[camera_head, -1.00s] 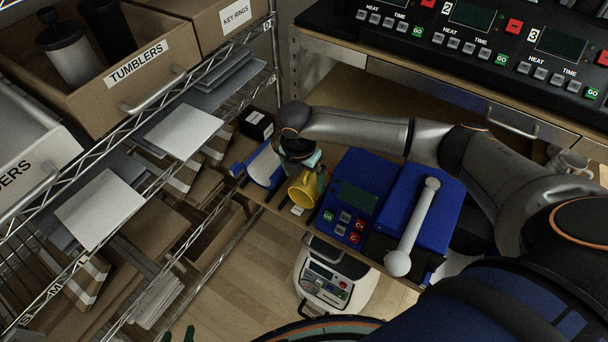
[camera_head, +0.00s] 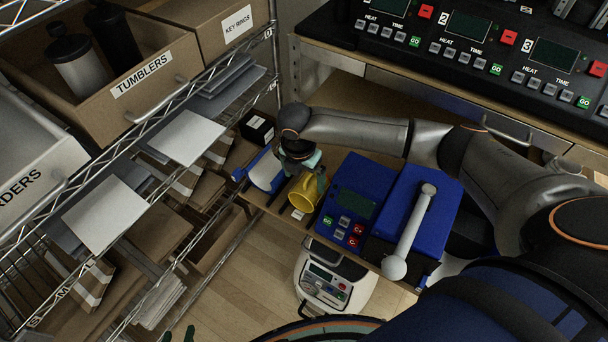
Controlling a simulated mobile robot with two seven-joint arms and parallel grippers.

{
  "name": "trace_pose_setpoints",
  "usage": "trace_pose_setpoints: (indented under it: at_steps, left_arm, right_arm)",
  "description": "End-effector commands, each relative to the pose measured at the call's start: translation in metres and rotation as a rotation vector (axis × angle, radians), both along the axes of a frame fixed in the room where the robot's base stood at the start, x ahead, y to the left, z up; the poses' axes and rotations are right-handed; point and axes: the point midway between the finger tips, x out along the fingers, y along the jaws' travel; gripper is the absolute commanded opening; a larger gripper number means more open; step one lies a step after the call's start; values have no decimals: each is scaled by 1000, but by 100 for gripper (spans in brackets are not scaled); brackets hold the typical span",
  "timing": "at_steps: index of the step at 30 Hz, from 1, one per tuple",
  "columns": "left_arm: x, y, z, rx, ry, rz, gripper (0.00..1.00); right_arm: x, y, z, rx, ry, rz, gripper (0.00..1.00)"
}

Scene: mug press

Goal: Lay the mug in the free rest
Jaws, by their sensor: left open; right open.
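A yellow mug (camera_head: 304,193) is at the left end of the bench, left of the blue press. It looks tilted, with its opening towards me. My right gripper (camera_head: 306,168) is at the mug's far side, with its teal fingers open close around or beside it. Whether they touch is hard to tell. I cannot tell which rest is free. Only a green tip of my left gripper (camera_head: 190,334) shows at the bottom edge, away from the mug.
The blue press (camera_head: 419,204) with its grey lever (camera_head: 411,232) stands right of the mug. A wire shelf with a tumblers bin (camera_head: 143,83) and boxes fills the left. A white machine (camera_head: 329,282) stands below. Numbered presses (camera_head: 470,28) line the back.

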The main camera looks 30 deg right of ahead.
Motion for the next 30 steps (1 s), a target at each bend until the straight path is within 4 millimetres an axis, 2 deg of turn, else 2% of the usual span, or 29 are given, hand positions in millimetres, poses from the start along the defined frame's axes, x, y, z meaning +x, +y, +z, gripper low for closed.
trace_pose_setpoints:
  at_steps: [3,20,30]
  left_arm:
    - [0,0,9,0,0,0,50]
    - [0,0,27,0,0,0,50]
    - [0,0,24,0,0,0,50]
  right_arm:
    - [0,0,8,0,0,0,100]
    - [0,0,35,0,-1,0,100]
    - [0,0,50,1,-1,0,100]
